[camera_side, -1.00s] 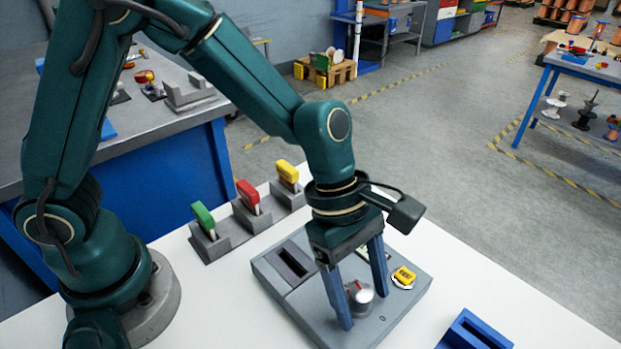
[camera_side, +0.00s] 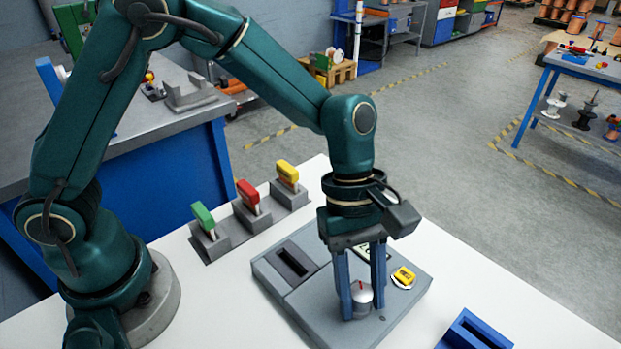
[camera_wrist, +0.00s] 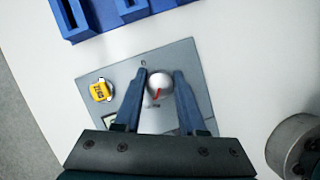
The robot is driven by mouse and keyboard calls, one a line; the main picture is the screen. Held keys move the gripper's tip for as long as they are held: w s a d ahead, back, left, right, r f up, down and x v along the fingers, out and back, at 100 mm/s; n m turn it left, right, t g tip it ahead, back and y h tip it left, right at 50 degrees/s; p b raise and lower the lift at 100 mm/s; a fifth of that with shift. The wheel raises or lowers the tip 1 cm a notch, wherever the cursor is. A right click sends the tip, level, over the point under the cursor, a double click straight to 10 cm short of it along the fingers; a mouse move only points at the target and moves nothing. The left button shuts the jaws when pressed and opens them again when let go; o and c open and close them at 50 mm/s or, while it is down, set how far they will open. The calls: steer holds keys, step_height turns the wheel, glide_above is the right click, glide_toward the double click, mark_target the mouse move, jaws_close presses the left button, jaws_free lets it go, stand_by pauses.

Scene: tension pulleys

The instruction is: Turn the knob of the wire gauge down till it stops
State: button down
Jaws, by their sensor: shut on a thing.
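The wire gauge (camera_side: 310,320) is a grey flat box on the white table. Its silver knob (camera_side: 361,294) has a red pointer mark, and the knob also shows in the wrist view (camera_wrist: 159,84). My gripper (camera_side: 362,305) points down with its two blue fingers on either side of the knob, shut on it. In the wrist view my gripper's fingers (camera_wrist: 163,88) flank the knob, and the red mark points toward the gripper body. A yellow button (camera_side: 404,276) sits beside the knob on the gauge. The display is partly hidden behind my gripper.
A row of grey holders carries green (camera_side: 203,216), red (camera_side: 248,192) and yellow (camera_side: 287,173) handled pieces behind the gauge. A blue slotted holder (camera_side: 474,332) stands at the front right. The gauge has a dark slot (camera_side: 293,262) on its left.

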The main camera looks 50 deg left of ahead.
steer(key=m+g, duration=0.1)
steer(key=m, duration=0.2)
steer(key=shift+m+y, duration=0.3)
steer(key=shift+m, duration=0.1)
steer(key=m+g+y, duration=0.1)
steer(key=m, duration=0.2)
steer(key=shift+m, duration=0.3)
steer(key=m+y, duration=0.1)
steer(key=m, duration=0.2)
steer(key=m+y, duration=0.1)
steer(key=m, duration=0.2)
steer(key=shift+g+y, duration=0.3)
steer(key=m+y, duration=0.1)
steer(key=m, duration=0.2)
steer(key=m+y, duration=0.1)
steer(key=m, duration=0.2)
steer(key=shift+s+m, duration=0.1)
steer(key=shift+m, duration=0.3)
steer(key=m+t+y, duration=0.1)
steer(key=m, duration=0.2)
steer(key=m+t+y, duration=0.1)
steer(key=m, duration=0.2)
steer(key=shift+a+r, duration=0.1)
steer(key=shift+t, duration=0.3)
steer(key=shift+c, duration=2.4)
jaws_free()
